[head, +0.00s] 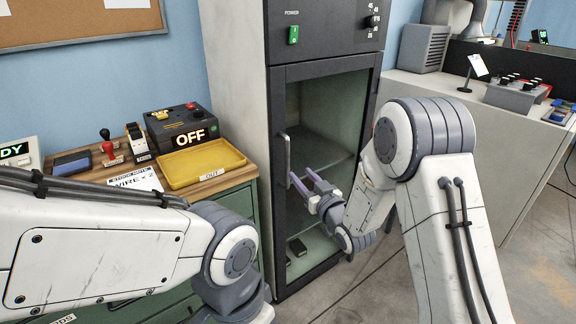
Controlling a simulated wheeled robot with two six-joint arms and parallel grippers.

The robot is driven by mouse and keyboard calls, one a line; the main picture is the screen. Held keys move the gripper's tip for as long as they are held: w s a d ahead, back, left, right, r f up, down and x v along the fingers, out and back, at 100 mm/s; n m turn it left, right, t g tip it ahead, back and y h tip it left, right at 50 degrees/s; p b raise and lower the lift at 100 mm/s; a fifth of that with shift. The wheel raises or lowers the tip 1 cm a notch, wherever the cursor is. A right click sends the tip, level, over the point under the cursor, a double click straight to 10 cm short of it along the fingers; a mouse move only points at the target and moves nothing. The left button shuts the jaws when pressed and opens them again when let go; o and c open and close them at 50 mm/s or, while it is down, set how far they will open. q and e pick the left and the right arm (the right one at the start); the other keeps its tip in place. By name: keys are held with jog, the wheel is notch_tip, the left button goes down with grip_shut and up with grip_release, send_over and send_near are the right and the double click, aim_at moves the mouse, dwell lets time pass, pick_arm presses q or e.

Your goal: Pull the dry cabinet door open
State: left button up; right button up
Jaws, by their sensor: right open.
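The dry cabinet (235,100) is a tall light-grey unit with a dark front. Its glass door (322,110) has a dark frame and looks closed, with greenish shelves behind the glass. A pale vertical handle (287,158) is on the door's left side. My right gripper (302,180) is open, with its two purple-grey fingers pointing toward the lower part of the handle. I cannot tell whether a finger touches it. My left arm crosses the lower left, and its gripper is out of the picture.
A wooden-topped bench (233,181) at left holds a yellow tray (200,164), a black box marked OFF (170,128) and stamps. A light-grey counter (455,100) with instruments is at right. Floor shows in front of the cabinet.

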aim_at(288, 161)
jog(key=p+x, duration=0.1)
jog(key=x, duration=0.9)
grip_shut()
dwell(1.3)
